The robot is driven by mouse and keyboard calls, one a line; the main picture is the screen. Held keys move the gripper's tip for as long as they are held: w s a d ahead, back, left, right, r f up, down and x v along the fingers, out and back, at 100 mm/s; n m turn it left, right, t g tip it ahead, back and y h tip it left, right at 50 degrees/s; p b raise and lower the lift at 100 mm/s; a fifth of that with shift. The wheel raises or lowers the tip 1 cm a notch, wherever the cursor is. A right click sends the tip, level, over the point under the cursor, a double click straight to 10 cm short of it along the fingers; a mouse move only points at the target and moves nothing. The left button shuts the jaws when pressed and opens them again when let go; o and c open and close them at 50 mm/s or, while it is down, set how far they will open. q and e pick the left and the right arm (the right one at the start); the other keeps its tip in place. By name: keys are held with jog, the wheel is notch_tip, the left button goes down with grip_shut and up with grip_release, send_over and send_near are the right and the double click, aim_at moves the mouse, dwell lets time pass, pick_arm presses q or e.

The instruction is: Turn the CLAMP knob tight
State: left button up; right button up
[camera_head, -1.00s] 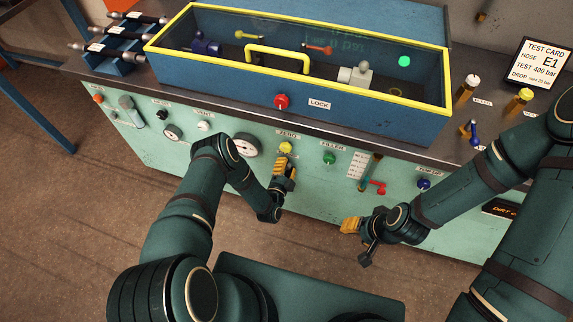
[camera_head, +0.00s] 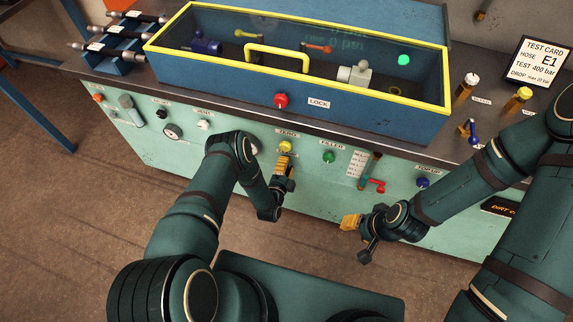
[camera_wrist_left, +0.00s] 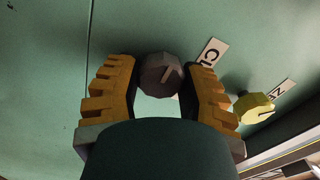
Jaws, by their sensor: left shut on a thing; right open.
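The CLAMP knob (camera_wrist_left: 161,74) is a grey, faceted knob on the green panel, seen in the left wrist view between my left gripper's yellow fingers. A partly hidden white label (camera_wrist_left: 210,52) beginning "CL" is beside it. My left gripper (camera_head: 284,166) is at the panel just below the yellow ZERO knob (camera_head: 285,147), shut on the CLAMP knob. The fingers hide that knob in the head view. My right gripper (camera_head: 358,238) is open and empty in front of the panel, lower right.
The yellow knob also shows close beside the right finger in the left wrist view (camera_wrist_left: 253,108). The green FILLER knob (camera_head: 329,157), a red valve handle (camera_head: 377,186) and a blue knob (camera_head: 423,182) are further right. A blue box (camera_head: 300,110) with yellow trim stands above.

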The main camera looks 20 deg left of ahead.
pick_arm(q)
jog(key=o, duration=1.2)
jog(key=s, duration=1.2)
jog(key=shift+a, duration=0.25)
